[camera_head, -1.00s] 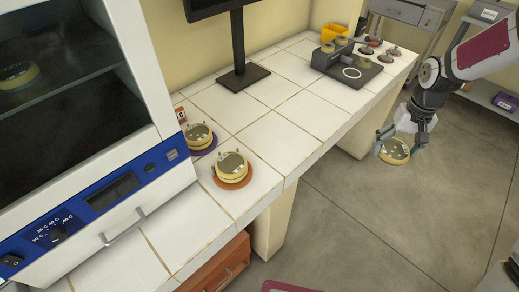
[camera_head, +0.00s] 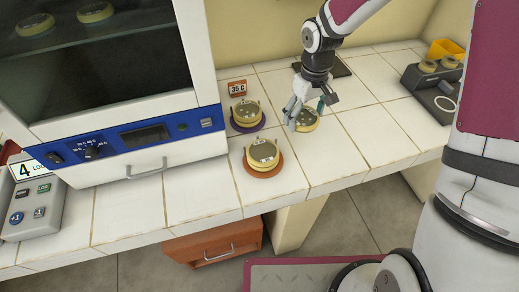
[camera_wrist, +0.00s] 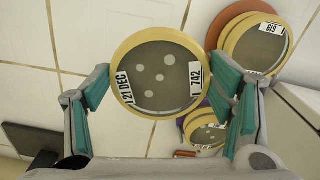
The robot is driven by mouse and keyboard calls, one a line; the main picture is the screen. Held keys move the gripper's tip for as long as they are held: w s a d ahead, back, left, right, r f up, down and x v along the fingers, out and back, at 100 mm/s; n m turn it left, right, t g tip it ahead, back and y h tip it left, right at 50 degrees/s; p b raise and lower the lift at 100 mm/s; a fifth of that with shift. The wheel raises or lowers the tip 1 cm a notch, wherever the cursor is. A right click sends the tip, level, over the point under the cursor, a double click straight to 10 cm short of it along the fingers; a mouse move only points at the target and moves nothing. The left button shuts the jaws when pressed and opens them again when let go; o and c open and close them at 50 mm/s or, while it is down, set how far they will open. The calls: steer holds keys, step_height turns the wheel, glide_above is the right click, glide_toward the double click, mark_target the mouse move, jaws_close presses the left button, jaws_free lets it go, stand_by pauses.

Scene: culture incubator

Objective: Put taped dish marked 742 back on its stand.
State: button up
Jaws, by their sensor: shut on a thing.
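The taped dish marked 742 (camera_wrist: 158,76) is a round yellow-rimmed dish with a grey face, pale spots and white labels reading 21 DEC and 742. My gripper (camera_wrist: 158,100) is shut on it, one teal-padded finger on each side. In the head view my gripper (camera_head: 303,112) holds the dish (camera_head: 309,122) over the tiled counter, right of the purple stand (camera_head: 236,127). A dish (camera_head: 246,112) sits on the purple stand. Another dish (camera_head: 262,153), labelled 619 in the wrist view (camera_wrist: 258,44), sits on the orange stand (camera_head: 266,172). I see no empty stand.
The incubator (camera_head: 110,75) stands at the left with dishes inside. An orange 35 C sign (camera_head: 237,87) is behind the purple stand. A dark device (camera_head: 433,95) with dishes on it is at the right. Tiles (camera_head: 360,150) right of the stands are clear.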

steer(key=s+a+n, duration=0.2)
steer(key=a, duration=0.2)
steer(key=s+a+n, duration=0.3)
steer(key=a, duration=0.2)
steer(key=s+a+n, duration=0.2)
steer(key=s+a, duration=0.1)
steer(key=a, duration=0.2)
steer(key=shift+s+r, duration=0.15)
steer(key=shift+r, duration=0.05)
steer(key=s+a+n, duration=0.7)
steer(key=s+a, duration=0.1)
steer(key=s, duration=0.2)
steer(key=p, duration=0.2)
glide_above(264, 151)
steer(key=shift+s+a+f, duration=0.15)
steer(key=shift+s+f, duration=0.05)
steer(key=shift+f, duration=0.35)
steer(key=shift+w+d+f+p, duration=0.15)
steer(key=shift+f+p, duration=0.1)
steer(key=shift+f, duration=0.65)
steer(key=shift+w+d+f+p, duration=0.1)
steer(key=shift+f+p, duration=0.15)
steer(key=shift+f, duration=0.65)
steer(key=shift+f, duration=0.1)
steer(key=o, duration=1.3)
steer(key=shift+o, duration=0.2)
